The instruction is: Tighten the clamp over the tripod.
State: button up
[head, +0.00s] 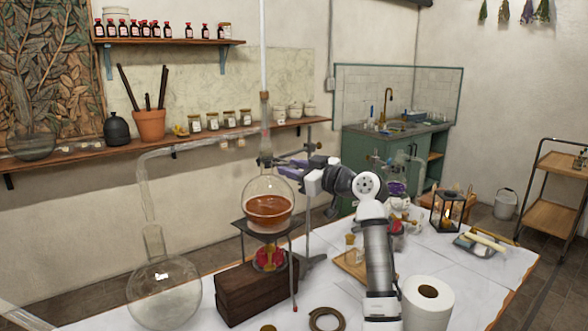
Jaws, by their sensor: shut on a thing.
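The clamp (290,168), with purplish arms, reaches from the upright metal stand (308,215) to the neck of a round flask (285,190). The flask holds brown liquid and sits over the dark tripod (242,226). My gripper (306,178) comes in from the right at clamp height, just right of the flask neck. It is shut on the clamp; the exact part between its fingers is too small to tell. My arm hides part of the table behind it.
A red burner (268,259) stands under the flask by a wooden block (252,290). A glass tube (205,143) leads left to a clear round flask (164,295).

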jog(key=shift+m, duration=1.1)
jog(key=o, duration=1)
jog(key=b+v, duration=0.4)
jog(key=v, duration=1)
jog(key=shift+b, duration=0.4)
jog(key=shift+a, duration=0.1)
